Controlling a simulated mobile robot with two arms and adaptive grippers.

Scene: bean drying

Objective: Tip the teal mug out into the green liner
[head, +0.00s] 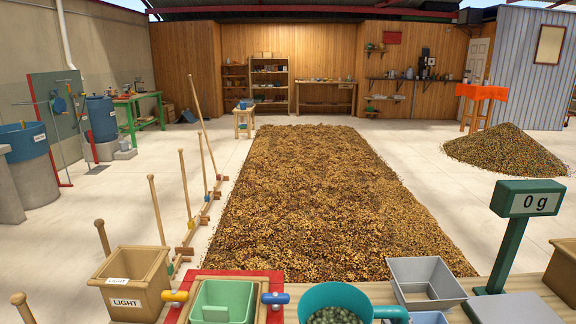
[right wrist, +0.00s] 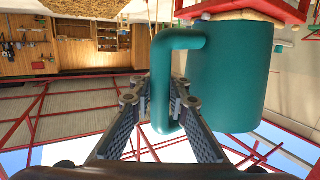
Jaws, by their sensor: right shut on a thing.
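The teal mug (head: 308,299) is at the bottom middle of the head view, upright, with greenish beans (head: 334,315) inside. Its handle (head: 392,313) points right. The green liner (head: 224,294) sits to the mug's left in a red frame (head: 183,288); the part of its inside that shows looks empty. In the right wrist view my right gripper (right wrist: 160,108) is shut on the mug's handle, with a finger on each side and the mug body (right wrist: 231,80) to the right. The gripper is hardly visible in the head view. My left gripper is in neither view.
A tan bin marked LIGHT (head: 128,282) stands left of the liner. Grey trays (head: 425,278) and a scale with a green display reading 0 g (head: 529,202) are to the mug's right. A long bed of beans (head: 305,200) covers the floor beyond.

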